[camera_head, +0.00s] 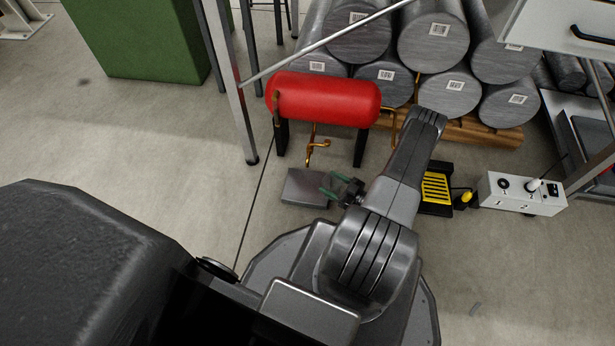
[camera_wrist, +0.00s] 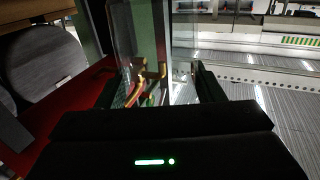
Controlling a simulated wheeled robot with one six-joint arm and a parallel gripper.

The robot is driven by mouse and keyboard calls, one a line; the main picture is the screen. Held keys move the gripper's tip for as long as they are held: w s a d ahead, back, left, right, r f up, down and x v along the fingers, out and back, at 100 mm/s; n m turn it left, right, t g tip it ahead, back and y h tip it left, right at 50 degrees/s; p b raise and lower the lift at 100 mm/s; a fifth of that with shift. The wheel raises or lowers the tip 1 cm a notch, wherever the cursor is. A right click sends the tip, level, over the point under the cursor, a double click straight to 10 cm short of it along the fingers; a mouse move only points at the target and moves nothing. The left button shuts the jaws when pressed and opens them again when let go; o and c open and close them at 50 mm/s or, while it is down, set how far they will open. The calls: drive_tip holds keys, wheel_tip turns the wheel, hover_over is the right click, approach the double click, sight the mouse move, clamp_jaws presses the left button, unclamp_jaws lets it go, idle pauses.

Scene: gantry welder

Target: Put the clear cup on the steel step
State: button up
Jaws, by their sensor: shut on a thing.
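My gripper (camera_head: 341,188) is low down at the right edge of the steel step (camera_head: 304,187), a small grey block on the floor, as seen in the head view. The wrist view shows the dark fingers (camera_wrist: 165,88) shut on the clear cup (camera_wrist: 150,45), whose see-through wall rises upright between them. In the head view the cup is too small and clear to make out well. Its base is hidden, so I cannot tell whether it touches the step. The top of the step looks bare on its left part.
A red tank (camera_head: 322,99) on dark legs stands behind the step, with brass pipes (camera_head: 318,150) below it. Stacked grey cylinders (camera_head: 433,45) lie further back. A yellow-black stand (camera_head: 436,188) and a white control box (camera_head: 522,193) are to the right. The floor left is clear.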

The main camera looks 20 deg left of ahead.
sight(331, 188)
drive_tip(key=a+f+b, duration=0.1)
drive_tip(key=a, duration=0.2)
drive_tip(key=w+a+f+b, duration=0.1)
drive_tip(key=a+b, duration=0.1)
drive_tip(key=a, duration=0.2)
drive_tip(key=a+f+b, duration=0.1)
drive_tip(key=a, duration=0.2)
drive_tip(key=shift+w+a+f, duration=0.15)
drive_tip(key=shift+w+f, duration=0.15)
drive_tip(key=shift+f, duration=0.05)
drive_tip(key=shift+r, duration=0.15)
drive_tip(key=o, duration=1)
drive_tip(key=shift+f, duration=0.2)
drive_tip(key=shift+c, duration=0.2)
drive_tip(key=shift+r, duration=0.15)
drive_tip(key=shift+d, duration=0.2)
drive_tip(key=d+p, duration=0.1)
drive_tip(key=d, duration=0.2)
drive_tip(key=s+d, duration=0.1)
drive_tip(key=d, duration=0.3)
drive_tip(key=s+d+p, duration=0.1)
drive_tip(key=d, duration=0.3)
drive_tip(key=shift+d+p, duration=0.2)
drive_tip(key=shift+p, duration=0.15)
